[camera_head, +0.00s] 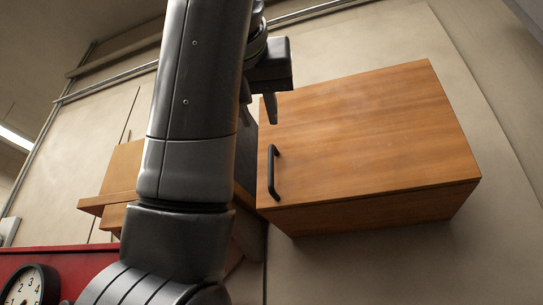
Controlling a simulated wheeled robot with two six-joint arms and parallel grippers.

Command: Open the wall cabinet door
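The wall cabinet (372,208) hangs on the wall right of centre. Its wooden door (365,130) faces me and looks shut, with no clear gap along the lower edge. A black bar handle (272,172) stands upright near the door's left edge. My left arm comes up through the middle of the view and hides what lies just left of the door. My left gripper (266,108) is near the door's upper left corner, above the handle and apart from it. One finger shows clearly; the arm hides much of the rest, so its opening is unclear. My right gripper is out of view.
A smaller wooden box or shelf unit (122,170) is partly hidden behind my arm at left. A red surface with a round clock (30,287) is at lower left. Pipes (110,75) run along the upper wall. The wall below and right of the cabinet is clear.

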